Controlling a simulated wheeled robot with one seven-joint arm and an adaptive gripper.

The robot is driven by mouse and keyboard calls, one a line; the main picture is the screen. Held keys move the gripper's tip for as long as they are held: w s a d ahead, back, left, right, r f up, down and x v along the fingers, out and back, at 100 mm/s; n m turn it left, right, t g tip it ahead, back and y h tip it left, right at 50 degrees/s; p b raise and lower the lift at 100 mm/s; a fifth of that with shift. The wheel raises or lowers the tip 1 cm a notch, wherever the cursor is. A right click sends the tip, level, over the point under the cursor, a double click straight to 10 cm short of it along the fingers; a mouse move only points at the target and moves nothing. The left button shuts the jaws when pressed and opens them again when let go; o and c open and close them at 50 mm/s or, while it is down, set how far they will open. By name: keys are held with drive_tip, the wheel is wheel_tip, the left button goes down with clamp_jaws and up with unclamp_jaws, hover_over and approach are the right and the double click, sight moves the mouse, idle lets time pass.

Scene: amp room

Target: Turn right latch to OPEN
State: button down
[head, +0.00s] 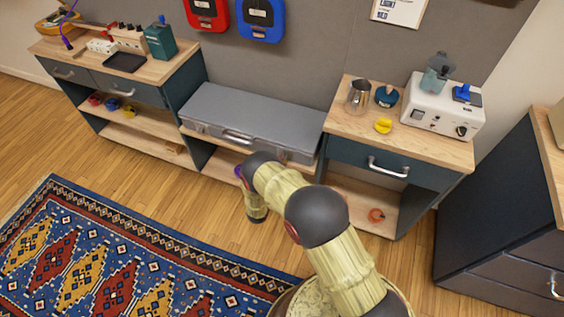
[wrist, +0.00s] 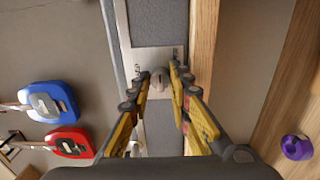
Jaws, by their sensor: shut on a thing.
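The grey case (head: 255,110) lies on the low shelf between two cabinets. In the wrist view its front (wrist: 158,25) runs up and down the picture. The right latch (wrist: 158,78) is a small grey knob on a pale plate with small dark lettering, too small to read surely. My gripper (wrist: 160,80) is shut on this latch, one yellow-padded finger on each side. The latch's exact angle is hard to tell. In the head view my arm hides the gripper. The left latch (head: 199,127) and the case handle (head: 238,137) show to the left of my arm.
A purple round object (wrist: 297,147) shows beside the wooden shelf edge. The right cabinet (head: 385,165) stands close beside the case. Red (head: 207,14) and blue (head: 261,18) items hang on the wall above. A patterned rug (head: 110,255) covers the floor in front.

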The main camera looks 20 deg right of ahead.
drive_tip(key=shift+s+f, duration=0.15)
drive_tip(key=c, duration=2)
unclamp_jaws()
drive_tip(key=shift+d, duration=0.1)
drive_tip(key=o, duration=0.3)
drive_tip(key=shift+o, duration=0.3)
drive_tip(key=v, duration=1.2)
